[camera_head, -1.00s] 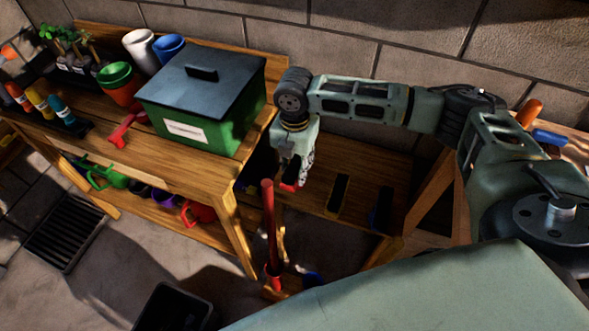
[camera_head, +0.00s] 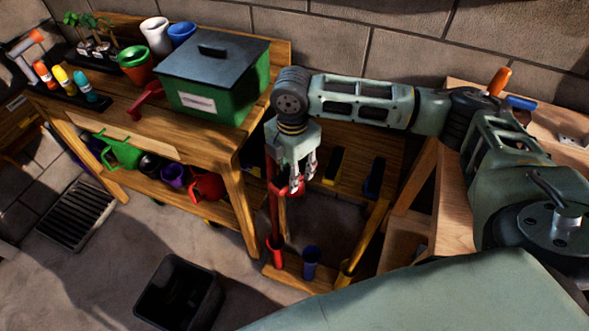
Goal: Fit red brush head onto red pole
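The red pole (camera_head: 274,215) stands upright with its foot in a red holder on the low rack. My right gripper (camera_head: 300,186) points down close to the right of the pole's upper part. It appears shut on the red brush head (camera_head: 284,187), which shows at the fingertips, partly hidden by them. In the picture the head overlaps the pole below its top end; I cannot tell whether they touch. My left gripper is out of view.
A yellow-trimmed brush head (camera_head: 332,165) and a blue-trimmed one (camera_head: 374,178) lie on the shelf behind. Blue (camera_head: 311,262) and yellow (camera_head: 345,272) holders stand beside the pole. A bench with a green box (camera_head: 225,95) is left. A black bin (camera_head: 178,292) stands on the floor.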

